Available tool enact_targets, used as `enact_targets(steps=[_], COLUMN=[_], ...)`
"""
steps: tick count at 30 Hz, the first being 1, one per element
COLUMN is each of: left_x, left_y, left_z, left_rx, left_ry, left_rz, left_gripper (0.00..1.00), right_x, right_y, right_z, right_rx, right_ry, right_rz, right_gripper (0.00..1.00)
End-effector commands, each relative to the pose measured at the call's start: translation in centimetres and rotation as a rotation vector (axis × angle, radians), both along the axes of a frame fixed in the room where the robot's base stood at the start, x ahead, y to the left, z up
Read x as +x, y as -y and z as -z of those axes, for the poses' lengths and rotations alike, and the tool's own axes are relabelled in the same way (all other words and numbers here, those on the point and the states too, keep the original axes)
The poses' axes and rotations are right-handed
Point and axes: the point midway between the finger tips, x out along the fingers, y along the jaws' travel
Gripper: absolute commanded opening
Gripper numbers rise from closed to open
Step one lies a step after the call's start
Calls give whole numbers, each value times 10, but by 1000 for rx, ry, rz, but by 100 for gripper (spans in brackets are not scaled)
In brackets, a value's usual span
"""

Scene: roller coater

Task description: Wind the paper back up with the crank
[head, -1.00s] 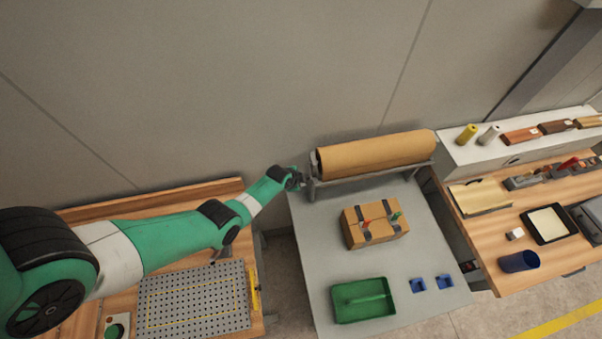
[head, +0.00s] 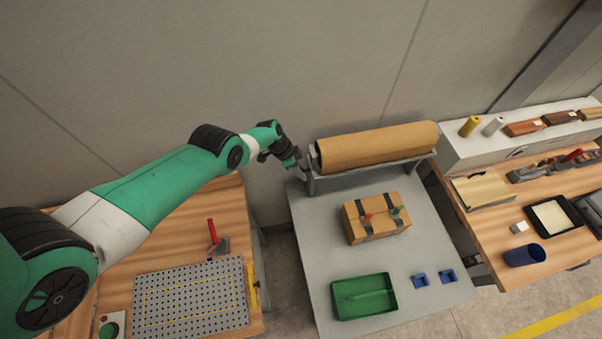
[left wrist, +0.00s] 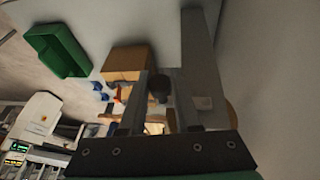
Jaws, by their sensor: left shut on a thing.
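A big brown paper roll (head: 375,146) lies across a grey stand at the back of the grey table (head: 310,230). My left gripper (head: 301,167) is at the left end of the roll, where the crank is. In the left wrist view a dark round knob, the crank handle (left wrist: 158,88), sits between the two fingers (left wrist: 158,100) of my left gripper, which is shut on it. The rest of the crank is mostly hidden by the gripper. My right gripper is not in view.
A cardboard box (head: 374,217) with dark straps, a green tray (head: 363,298) and small blue bins (head: 419,281) stand on the grey table. A wooden bench with a perforated plate (head: 190,299) is at left. Another bench (head: 500,222) with tools is at right.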

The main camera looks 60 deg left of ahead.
Motion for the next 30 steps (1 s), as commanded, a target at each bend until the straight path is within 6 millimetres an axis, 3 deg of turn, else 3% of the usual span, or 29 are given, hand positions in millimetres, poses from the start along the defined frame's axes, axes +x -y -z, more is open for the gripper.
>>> enact_targets(steps=[12, 13, 18, 30], left_x=[0, 0, 0, 0], left_y=[1, 1, 1, 0], left_z=[-2, -2, -1, -1], left_rx=[-7, -7, -7, 7], left_ry=[-2, -2, -2, 2], left_rz=[2, 2, 2, 2], left_gripper=[0, 34, 62, 62], right_x=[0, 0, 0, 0], right_y=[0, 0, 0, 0], right_z=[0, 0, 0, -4], right_rx=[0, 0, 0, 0], right_ry=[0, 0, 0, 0], right_rz=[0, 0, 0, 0], right_gripper=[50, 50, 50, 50])
